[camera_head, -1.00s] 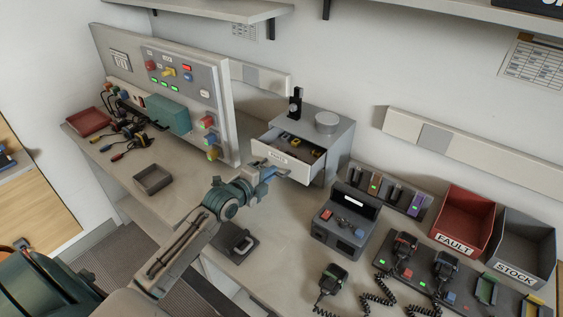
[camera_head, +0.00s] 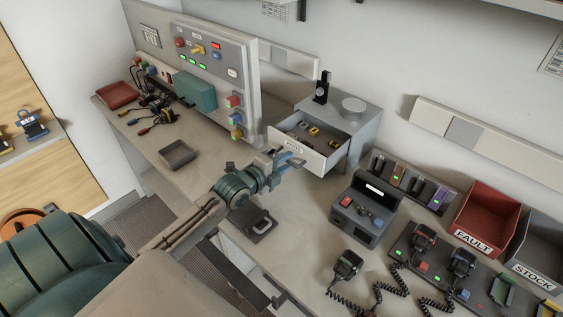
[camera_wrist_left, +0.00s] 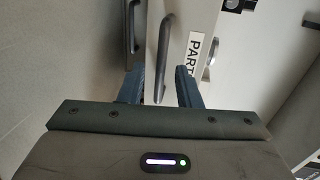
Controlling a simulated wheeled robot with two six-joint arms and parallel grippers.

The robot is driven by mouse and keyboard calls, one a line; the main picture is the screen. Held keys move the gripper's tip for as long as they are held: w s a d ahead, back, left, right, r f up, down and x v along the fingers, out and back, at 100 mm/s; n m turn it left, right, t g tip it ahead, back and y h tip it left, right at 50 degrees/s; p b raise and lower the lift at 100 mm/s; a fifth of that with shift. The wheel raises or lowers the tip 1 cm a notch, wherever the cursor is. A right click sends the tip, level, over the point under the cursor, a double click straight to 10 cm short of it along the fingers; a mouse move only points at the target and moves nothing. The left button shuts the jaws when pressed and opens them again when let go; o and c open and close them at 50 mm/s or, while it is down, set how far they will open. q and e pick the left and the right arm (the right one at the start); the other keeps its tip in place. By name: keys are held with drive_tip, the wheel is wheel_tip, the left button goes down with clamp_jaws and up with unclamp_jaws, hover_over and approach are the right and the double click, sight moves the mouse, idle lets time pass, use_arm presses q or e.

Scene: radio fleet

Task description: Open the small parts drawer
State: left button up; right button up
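The small parts drawer (camera_head: 307,154) is pulled well out of the grey cabinet (camera_head: 369,125), with several small yellow and dark parts inside. Its white front with a PARTS label (camera_wrist_left: 199,55) shows in the left wrist view. The dark bar handle (camera_wrist_left: 165,48) stands out from that front. My left gripper (camera_head: 291,161) is just in front of the drawer front. In the left wrist view its blue fingers (camera_wrist_left: 160,88) are apart, with the handle's near end between them and gaps visible at its sides. My right gripper is not in view.
A dark plate with a handle (camera_head: 252,224) lies on the bench below my left arm. A grey radio box (camera_head: 355,212) stands right of the drawer, and an empty small tray (camera_head: 178,154) is at left. The red FAULT bin (camera_head: 487,221) is farther right.

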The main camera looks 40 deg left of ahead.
use_arm(q)
drive_tip(key=p+v, duration=0.2)
drive_tip(key=v, duration=0.8)
drive_tip(key=shift+s, duration=0.4)
idle(0.4)
